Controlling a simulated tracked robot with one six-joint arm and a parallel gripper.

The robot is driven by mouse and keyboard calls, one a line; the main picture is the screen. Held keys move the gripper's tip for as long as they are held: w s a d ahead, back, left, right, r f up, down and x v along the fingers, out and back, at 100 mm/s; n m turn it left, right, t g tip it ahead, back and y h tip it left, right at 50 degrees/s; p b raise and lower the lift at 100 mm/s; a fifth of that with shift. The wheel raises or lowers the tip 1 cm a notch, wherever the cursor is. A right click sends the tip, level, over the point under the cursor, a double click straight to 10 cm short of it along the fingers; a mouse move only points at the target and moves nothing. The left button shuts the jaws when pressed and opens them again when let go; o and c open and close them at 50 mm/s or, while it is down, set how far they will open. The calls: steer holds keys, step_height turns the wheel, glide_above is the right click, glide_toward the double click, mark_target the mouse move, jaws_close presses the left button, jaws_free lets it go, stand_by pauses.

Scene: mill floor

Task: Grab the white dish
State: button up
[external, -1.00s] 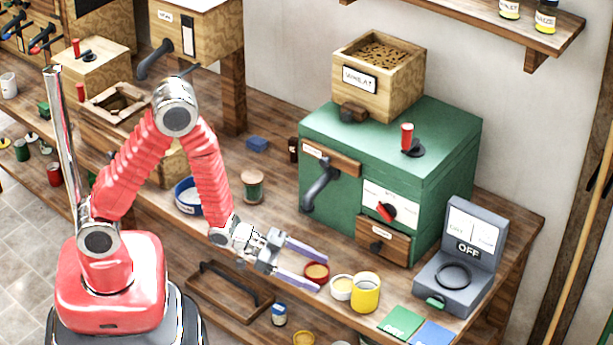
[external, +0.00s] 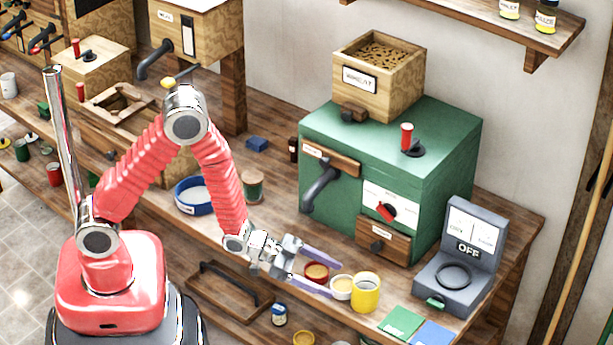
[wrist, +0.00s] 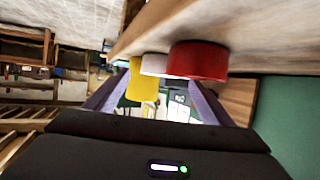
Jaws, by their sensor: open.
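The white dish (external: 342,287) is a small round dish near the bench's front edge, between a red dish (external: 317,271) and a yellow cup (external: 365,291). It also shows in the wrist view (wrist: 154,65), partly hidden by the red dish (wrist: 205,60), with the yellow cup (wrist: 141,82) on its other side. My gripper (external: 336,280) is open, with its two purple fingers pointing right. The fingers lie across the red dish in the external view, and their tips are at the white dish's left side. I cannot tell whether they touch either dish.
A green machine with a small drawer (external: 383,240) stands behind the dishes. A grey scale (external: 459,260) marked OFF and green and blue cards (external: 401,322) are to the right. A blue-rimmed bowl (external: 179,200) and a spool (external: 252,186) sit left of the machine.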

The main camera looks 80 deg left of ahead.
mark_target(337, 280)
steer(key=x, duration=0.3)
steer(key=shift+w+d+f, duration=0.1)
steer(key=shift+w+f, duration=0.05)
steer(key=shift+w, duration=0.05)
stand_by(0.3)
steer(key=c, duration=1.2)
steer(key=shift+r, duration=0.2)
step_height(337, 280, up, 18)
steer(key=shift+f, duration=0.15)
stand_by(0.7)
